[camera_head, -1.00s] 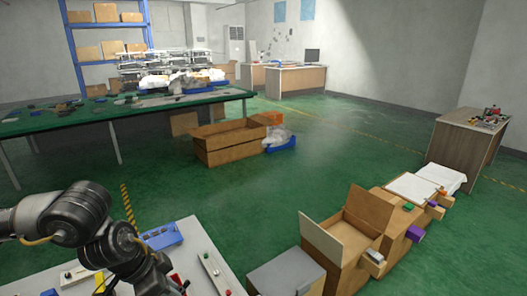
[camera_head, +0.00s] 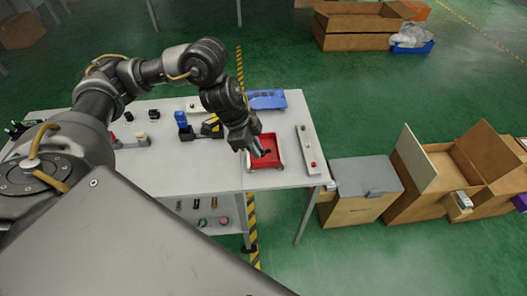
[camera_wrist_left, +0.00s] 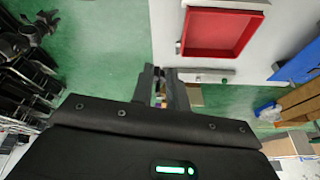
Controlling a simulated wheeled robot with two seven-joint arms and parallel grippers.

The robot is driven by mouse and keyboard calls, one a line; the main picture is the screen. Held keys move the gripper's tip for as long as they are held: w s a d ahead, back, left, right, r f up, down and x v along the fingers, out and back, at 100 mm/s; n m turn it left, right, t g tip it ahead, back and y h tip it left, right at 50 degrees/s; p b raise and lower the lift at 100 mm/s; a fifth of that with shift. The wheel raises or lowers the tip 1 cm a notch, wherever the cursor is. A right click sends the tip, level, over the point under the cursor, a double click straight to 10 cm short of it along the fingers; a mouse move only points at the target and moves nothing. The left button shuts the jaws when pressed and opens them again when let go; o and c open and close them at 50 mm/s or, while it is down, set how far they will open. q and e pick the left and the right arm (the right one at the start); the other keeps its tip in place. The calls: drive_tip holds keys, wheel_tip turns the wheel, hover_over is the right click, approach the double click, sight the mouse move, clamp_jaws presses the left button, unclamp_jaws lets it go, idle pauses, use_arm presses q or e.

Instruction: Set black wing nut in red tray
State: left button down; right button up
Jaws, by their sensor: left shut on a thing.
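The red tray (camera_head: 272,143) lies near the right end of the white table, and its inside shows red and bare in the left wrist view (camera_wrist_left: 215,33). My left gripper (camera_head: 262,153) is over the tray in the head view, pointing down to the right. Its fingers (camera_wrist_left: 163,80) are close together in the left wrist view, below the tray in the picture. A small dark shape at the fingertips is hard to tell from the black fingers; I take it as the black wing nut. The height above the tray is unclear. My right gripper is not in view.
A white fixture strip (camera_head: 304,150) stands right of the tray and a blue bin (camera_head: 267,98) behind it. A blue fixture (camera_head: 182,122) stands to the left. Cardboard boxes (camera_head: 345,208) are on the floor beyond the table's right end. The table front (camera_head: 195,180) is clear.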

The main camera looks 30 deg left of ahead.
use_arm(q)
drive_tip(key=w+a+f, duration=0.2)
drive_tip(key=w+f, duration=0.1)
drive_tip(key=w+a+f, duration=0.2)
drive_tip(key=w, duration=0.2)
drive_tip(key=w+a+f+b, duration=0.1)
drive_tip(key=w+a+f, duration=0.1)
drive_tip(key=w+f, duration=0.1)
drive_tip(key=shift+w+a+f, duration=0.25)
drive_tip(key=shift+w+f, duration=0.1)
drive_tip(key=shift+w, duration=0.15)
drive_tip(key=shift+w+a+f, duration=0.25)
drive_tip(key=shift+w+f, duration=0.2)
drive_tip(key=shift+f, duration=0.15)
drive_tip(key=shift+f+p, duration=0.5)
drive_tip(key=shift+f, duration=1.05)
